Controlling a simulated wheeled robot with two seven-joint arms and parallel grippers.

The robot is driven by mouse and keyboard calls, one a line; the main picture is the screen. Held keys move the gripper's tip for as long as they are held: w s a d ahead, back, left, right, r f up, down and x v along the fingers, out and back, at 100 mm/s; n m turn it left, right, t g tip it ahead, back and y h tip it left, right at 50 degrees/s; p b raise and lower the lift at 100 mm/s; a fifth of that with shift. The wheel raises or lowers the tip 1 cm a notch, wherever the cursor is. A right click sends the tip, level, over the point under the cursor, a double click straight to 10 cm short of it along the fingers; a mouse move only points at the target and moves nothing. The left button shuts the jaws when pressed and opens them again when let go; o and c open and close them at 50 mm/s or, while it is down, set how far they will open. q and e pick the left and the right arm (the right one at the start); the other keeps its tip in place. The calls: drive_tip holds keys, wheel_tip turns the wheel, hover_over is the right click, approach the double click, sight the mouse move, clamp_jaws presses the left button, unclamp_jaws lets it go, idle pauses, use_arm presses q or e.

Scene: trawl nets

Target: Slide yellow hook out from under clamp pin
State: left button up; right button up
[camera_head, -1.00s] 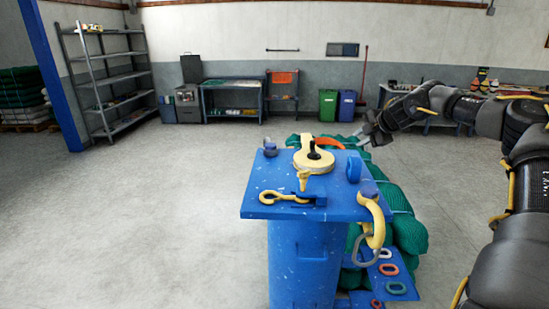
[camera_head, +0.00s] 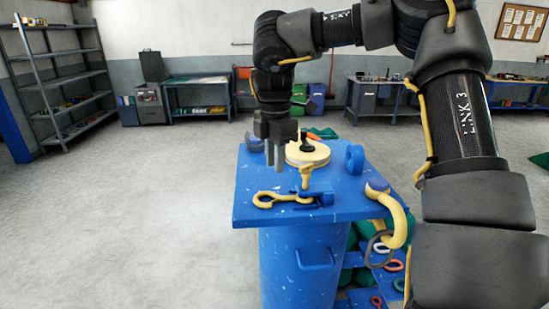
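The yellow hook (camera_head: 280,199) lies flat near the front edge of the blue table top (camera_head: 345,187), its rounded end to the left. Its right end meets a small blue clamp (camera_head: 318,198); how far it reaches under is hidden. A yellow pin-like piece (camera_head: 305,177) stands just behind the clamp. My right gripper (camera_head: 275,158) points down behind the hook, near the table's back left, and looks empty. Its fingers are seen nearly edge-on, so their gap is unclear. My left gripper is not in view.
A round yellow disc with a black knob (camera_head: 308,148) sits behind the clamp. A large yellow hook (camera_head: 394,218) hangs at the right corner. Shelves (camera_head: 60,80) stand far left; the floor left of the table is clear.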

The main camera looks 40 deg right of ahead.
sight(274, 205)
drive_tip(key=f+p, duration=0.1)
drive_tip(key=f, duration=0.4)
drive_tip(key=f+p, duration=0.1)
drive_tip(key=f, duration=0.3)
drive_tip(key=shift+w+f+p, duration=0.2)
drive_tip(key=shift+f+p, duration=0.15)
drive_tip(key=shift+f, duration=0.55)
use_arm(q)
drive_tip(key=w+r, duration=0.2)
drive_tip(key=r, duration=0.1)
use_arm(e)
drive_tip(key=shift+c, duration=0.4)
